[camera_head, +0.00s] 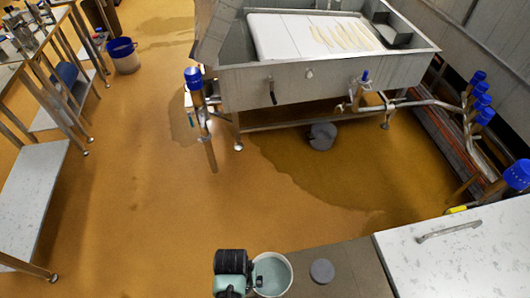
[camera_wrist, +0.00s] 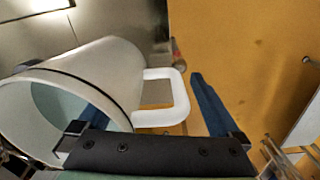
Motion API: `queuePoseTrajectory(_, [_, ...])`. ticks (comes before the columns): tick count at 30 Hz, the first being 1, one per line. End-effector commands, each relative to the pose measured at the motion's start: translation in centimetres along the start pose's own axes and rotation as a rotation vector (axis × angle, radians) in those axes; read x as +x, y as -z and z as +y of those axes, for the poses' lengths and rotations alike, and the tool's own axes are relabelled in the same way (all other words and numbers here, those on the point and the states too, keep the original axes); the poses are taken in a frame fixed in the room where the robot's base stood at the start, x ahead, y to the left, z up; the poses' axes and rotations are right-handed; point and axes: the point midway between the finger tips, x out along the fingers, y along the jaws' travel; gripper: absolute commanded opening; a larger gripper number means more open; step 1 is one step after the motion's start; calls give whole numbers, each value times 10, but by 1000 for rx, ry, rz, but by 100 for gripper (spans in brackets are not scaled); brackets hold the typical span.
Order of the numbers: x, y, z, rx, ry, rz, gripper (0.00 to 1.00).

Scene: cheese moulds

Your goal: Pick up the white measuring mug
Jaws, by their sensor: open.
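The white measuring mug (camera_wrist: 110,72) fills the left of the wrist view, with its open mouth facing the camera and its white handle (camera_wrist: 181,98) pointing right. In the head view the mug (camera_head: 287,274) stands at the bottom edge, its round mouth facing up. My gripper (camera_wrist: 148,95) is open. Its right finger lies outside the mug, just beyond the handle. In the head view my gripper (camera_head: 232,285) is left of the mug, fingertips hidden.
A grey disc (camera_head: 322,271) lies right of the mug on a dark surface (camera_head: 355,262). A white marbled counter (camera_head: 460,260) with a metal handle is farther right. A steel vat (camera_head: 300,95) stands beyond. The ochre floor between is mostly clear.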

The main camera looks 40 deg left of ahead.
Motion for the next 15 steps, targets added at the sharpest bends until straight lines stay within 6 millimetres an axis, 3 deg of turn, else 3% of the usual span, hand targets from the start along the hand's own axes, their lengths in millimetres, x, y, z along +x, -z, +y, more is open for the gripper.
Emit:
queuePoseTrajectory(9, [5,0,0,0,0,1,100])
queuePoseTrajectory(15, [5,0,0,0,0,1,66])
